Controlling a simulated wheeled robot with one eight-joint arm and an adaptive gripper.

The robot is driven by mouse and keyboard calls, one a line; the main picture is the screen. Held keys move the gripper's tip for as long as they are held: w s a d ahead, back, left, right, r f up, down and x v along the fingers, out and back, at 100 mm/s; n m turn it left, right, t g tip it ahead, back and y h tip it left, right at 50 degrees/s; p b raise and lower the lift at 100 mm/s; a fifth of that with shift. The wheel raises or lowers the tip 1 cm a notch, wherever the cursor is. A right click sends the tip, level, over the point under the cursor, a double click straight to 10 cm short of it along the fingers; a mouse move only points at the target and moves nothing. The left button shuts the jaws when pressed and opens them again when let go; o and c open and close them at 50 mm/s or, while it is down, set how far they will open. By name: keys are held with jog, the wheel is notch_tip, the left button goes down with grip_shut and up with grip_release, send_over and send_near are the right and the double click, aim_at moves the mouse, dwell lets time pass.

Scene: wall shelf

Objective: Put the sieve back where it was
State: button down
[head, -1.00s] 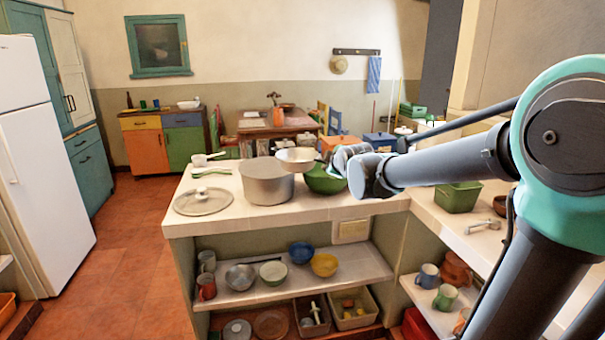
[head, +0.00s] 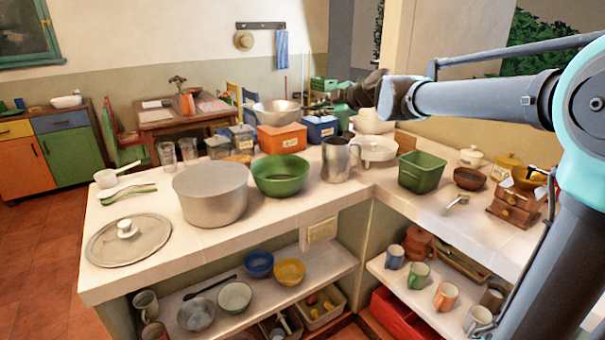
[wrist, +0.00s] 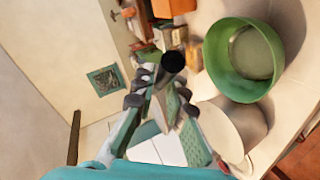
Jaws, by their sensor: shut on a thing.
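The sieve (head: 274,113), a shiny metal bowl shape, is in the air in the head view, above the back of the counter and in front of the dining table. Its handle runs right to my gripper (head: 338,97), which is shut on it. In the wrist view my gripper's dark-tipped fingers (wrist: 160,98) close around a narrow piece with a round black end (wrist: 172,62), likely the handle. The sieve's bowl cannot be made out there. The fingers partly hide the handle in the head view.
A grey pot (head: 210,194), green bowl (head: 281,175), metal jug (head: 338,160), orange box (head: 282,138) and blue box (head: 316,129) crowd the counter. A green bin (head: 422,172) stands right. A lid (head: 128,241) lies front left. Bare counter (head: 330,197) shows before the jug.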

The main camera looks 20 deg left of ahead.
jog(key=shift+w+f, duration=0.15)
notch_tip(320, 180, down, 19)
jog(key=shift+f, duration=0.2)
jog(key=shift+d+f, duration=0.1)
jog(key=shift+f, duration=0.05)
dwell(0.4)
jog(key=c, duration=1.6)
grip_release()
jog(key=shift+o, duration=0.2)
jog(key=v, duration=1.2)
